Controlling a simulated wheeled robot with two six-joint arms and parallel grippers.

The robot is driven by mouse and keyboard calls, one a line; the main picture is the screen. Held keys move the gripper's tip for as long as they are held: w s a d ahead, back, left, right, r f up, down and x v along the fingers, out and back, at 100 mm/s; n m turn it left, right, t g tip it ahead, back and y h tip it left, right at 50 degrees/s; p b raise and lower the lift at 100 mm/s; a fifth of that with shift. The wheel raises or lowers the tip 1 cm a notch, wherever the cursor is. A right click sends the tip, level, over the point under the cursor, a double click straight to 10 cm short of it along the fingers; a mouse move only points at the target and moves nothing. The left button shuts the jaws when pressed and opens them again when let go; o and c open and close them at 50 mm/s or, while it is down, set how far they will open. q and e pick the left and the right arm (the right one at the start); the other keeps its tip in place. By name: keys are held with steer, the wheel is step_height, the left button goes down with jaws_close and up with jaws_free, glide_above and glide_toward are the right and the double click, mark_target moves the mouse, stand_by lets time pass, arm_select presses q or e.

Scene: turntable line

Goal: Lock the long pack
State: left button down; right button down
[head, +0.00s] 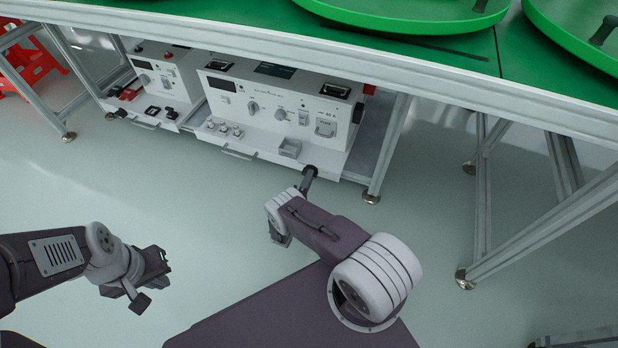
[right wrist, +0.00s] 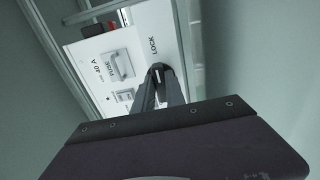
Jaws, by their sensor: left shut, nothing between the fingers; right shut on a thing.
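The long pack (head: 232,107) is the wider white unit on the shelf under the table, with a display, knobs and switches. In the right wrist view its panel (right wrist: 88,54) shows the words FUSE and LOCK and a grey fuse handle (right wrist: 118,64). My right gripper (head: 309,174) is at the pack's lower right front. In the right wrist view my right gripper (right wrist: 158,72) is shut on a small dark part beside the LOCK label; the fingers hide most of it. My left gripper (head: 148,284) is shut and empty, low over the floor at left.
A shorter white pack (head: 172,76) stands left of the long one. A table leg (head: 389,147) is close to the right of the long pack. Green turntables (head: 405,14) are on the table above. A red stool (head: 30,62) is at far left. The floor in front is clear.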

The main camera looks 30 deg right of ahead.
stand_by(0.5)
steer(key=c, duration=1.4)
jaws_free()
steer(key=p+v, duration=0.3)
steer(key=v, duration=0.6)
steer(key=shift+p, duration=0.4)
